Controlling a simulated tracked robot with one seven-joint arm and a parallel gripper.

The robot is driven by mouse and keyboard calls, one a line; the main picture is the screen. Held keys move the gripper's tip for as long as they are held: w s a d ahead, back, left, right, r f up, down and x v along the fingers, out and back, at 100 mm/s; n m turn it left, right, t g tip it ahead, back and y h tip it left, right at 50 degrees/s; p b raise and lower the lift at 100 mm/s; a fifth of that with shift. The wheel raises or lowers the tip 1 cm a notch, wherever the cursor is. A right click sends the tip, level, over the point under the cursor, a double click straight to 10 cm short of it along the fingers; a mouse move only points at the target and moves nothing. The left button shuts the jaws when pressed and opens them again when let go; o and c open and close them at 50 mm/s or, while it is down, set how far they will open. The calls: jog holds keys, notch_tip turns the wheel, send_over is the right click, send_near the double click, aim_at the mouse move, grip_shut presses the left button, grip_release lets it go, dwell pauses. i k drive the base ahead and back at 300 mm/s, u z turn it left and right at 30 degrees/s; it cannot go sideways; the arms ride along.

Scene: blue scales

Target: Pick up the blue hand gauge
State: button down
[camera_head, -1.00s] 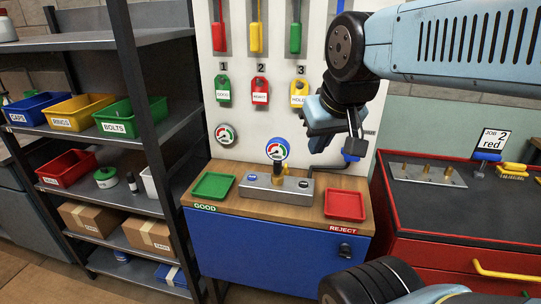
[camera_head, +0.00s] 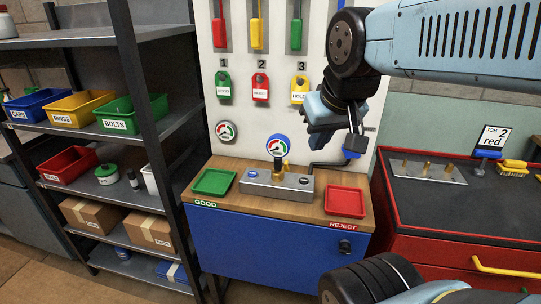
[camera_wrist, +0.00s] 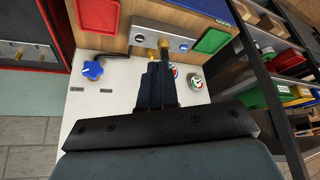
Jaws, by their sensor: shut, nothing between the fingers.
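The blue-rimmed gauge (camera_head: 277,147) has a white dial with green and red marks. It appears over the black upright on the metal block (camera_head: 290,187); whether it is fixed there or to the panel behind is unclear. My gripper (camera_head: 316,143) is to its right in the head view, apart from it, shut and empty. In the wrist view my shut dark fingers (camera_wrist: 160,70) point toward the block, and the gauge (camera_wrist: 173,72) is partly hidden behind them.
A green tray (camera_head: 213,182) and red tray (camera_head: 346,202) flank the block. A second gauge (camera_head: 226,132) is on the panel. A blue knob (camera_head: 356,144) is near my gripper. A dark shelf post (camera_wrist: 262,85) stands close in the wrist view.

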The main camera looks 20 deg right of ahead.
aim_at(278, 145)
jog(key=u, duration=0.05)
jog(key=k, duration=1.85)
jog(key=z, duration=0.35)
jog(key=i, duration=1.5)
jog(key=z, duration=0.05)
